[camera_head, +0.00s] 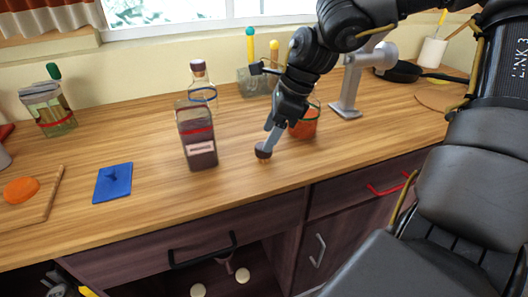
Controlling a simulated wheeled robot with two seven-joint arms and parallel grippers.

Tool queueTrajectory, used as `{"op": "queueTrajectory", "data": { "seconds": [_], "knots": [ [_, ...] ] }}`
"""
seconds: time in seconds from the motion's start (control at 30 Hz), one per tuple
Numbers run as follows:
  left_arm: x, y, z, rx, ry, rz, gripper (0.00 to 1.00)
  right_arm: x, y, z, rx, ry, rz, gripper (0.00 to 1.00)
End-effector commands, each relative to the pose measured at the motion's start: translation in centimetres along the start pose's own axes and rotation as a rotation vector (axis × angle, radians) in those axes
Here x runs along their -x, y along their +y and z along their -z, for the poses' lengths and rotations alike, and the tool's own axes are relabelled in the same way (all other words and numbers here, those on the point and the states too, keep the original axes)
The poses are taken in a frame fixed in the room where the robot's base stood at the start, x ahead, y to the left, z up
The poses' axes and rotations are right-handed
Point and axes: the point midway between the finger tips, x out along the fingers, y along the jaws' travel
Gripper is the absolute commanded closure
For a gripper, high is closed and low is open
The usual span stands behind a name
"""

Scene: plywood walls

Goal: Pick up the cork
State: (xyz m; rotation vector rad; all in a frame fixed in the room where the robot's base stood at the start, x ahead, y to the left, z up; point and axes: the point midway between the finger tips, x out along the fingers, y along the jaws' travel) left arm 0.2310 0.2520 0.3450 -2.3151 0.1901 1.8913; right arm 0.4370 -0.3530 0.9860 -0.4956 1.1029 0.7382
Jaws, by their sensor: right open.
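The cork (263,151) is a small brown piece with a dark top, standing on the wooden counter right of the square bottle. My right gripper (267,143) reaches down from the upper right, with its fingertips at the cork's top. The jaws are open, and I cannot tell whether they touch the cork. My left gripper is not in view.
A square dark bottle (197,135) stands close left of the cork, with a clear corked bottle (202,88) behind it. An orange-filled glass (304,124) stands behind my right gripper. The counter's front edge is near.

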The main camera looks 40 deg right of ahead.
Motion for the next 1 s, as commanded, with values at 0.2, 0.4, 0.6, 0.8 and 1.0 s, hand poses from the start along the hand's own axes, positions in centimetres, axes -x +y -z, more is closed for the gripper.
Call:
{"op": "queueTrajectory", "data": {
  "seconds": [0.2,0.4,0.6,0.8,1.0],
  "knots": [
    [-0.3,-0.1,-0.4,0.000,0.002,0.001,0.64,-3.1,0.4,0.4,-0.001,0.005,-0.006,0.37],
    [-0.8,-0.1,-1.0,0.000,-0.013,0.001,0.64,-5.0,0.3,0.3,0.000,0.001,-0.003,0.37],
    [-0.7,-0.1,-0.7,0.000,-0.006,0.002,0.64,-5.1,0.3,0.3,0.000,0.000,-0.002,0.37],
    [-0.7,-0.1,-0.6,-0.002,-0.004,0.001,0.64,-5.1,0.3,0.3,0.000,0.000,-0.002,0.58],
    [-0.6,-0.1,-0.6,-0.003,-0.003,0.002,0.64,-5.0,0.3,0.3,0.000,0.000,-0.002,0.83]
  ]
}}
